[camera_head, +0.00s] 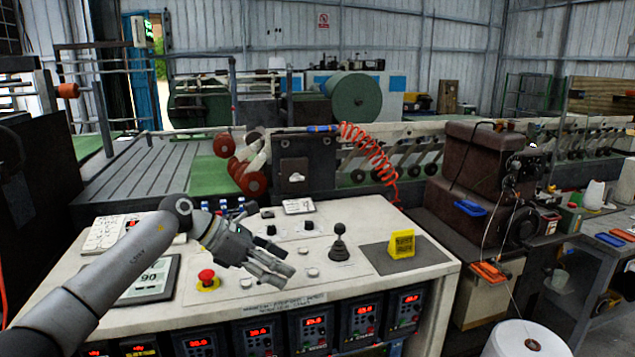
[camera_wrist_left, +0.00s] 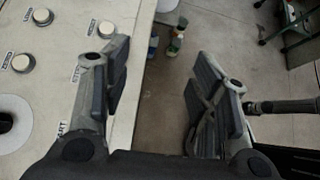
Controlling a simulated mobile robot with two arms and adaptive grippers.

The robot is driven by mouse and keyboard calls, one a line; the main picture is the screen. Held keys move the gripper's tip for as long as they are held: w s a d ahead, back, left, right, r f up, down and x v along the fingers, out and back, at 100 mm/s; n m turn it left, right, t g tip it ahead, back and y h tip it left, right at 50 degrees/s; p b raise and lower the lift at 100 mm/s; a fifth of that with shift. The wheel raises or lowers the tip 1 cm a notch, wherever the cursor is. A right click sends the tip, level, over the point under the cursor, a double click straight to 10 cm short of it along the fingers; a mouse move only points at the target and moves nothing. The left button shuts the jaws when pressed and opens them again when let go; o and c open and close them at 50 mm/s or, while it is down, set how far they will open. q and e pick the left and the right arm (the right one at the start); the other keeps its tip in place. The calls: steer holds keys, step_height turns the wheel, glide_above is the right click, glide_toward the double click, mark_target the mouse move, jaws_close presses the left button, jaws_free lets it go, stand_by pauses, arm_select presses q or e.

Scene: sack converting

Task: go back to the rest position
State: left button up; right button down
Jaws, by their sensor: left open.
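My left gripper (camera_head: 270,268) is open and empty above the white control console (camera_head: 350,215), near its front edge. In the left wrist view its two fingers (camera_wrist_left: 160,95) stand apart, with the console edge and the floor below and nothing between them. A red emergency button (camera_head: 207,277) on a yellow ring sits just left of the gripper. A black joystick (camera_head: 339,243) stands to its right. My right gripper does not show in either view.
A yellow block (camera_head: 402,244) stands on a dark mat (camera_head: 380,258) at the console's right. A screen (camera_head: 152,279) lies behind my left arm. A brown machine (camera_head: 470,160) with orange-handled tools stands further right.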

arm_select(q)
steer(key=s+d+r+n+t+h, duration=0.1)
steer(key=s+d+n+t+h, duration=0.1)
steer(key=d+n+t+h, duration=0.3)
steer(key=s+d+r+n+h, duration=0.1)
steer(key=s+d+n+h, duration=0.2)
steer(key=d, duration=0.4)
steer(key=a+f+n+t+y, duration=0.5)
steer(key=a+n+t+y, duration=0.6)
steer(key=n, duration=1.1)
steer(key=s+a+f+n+g+y, duration=0.2)
steer(key=s+a+f+n+y, duration=0.1)
steer(key=s+a+f+n, duration=0.25)
steer(key=s+a+f+n+g+y, duration=0.2)
steer(key=s+a+f+n+y, duration=0.15)
steer(key=f+n, duration=0.4)
steer(key=s+a+f+n+g, duration=0.15)
steer(key=s+f+g, duration=0.25)
steer(key=s, duration=0.5)
steer(key=s+a+f+n+g, duration=0.1)
steer(key=s+f+n+g, duration=0.15)
steer(key=s+f, duration=0.45)
steer(key=s+a+f+n+g, duration=0.15)
steer(key=s+g, duration=0.35)
steer(key=s, duration=0.7)
step_height(320, 180, down, 26)
steer(key=s, duration=0.1)
steer(key=s+a+f+g, duration=0.2)
steer(key=s+f, duration=1.4)
steer(key=shift+s+a, duration=0.4)
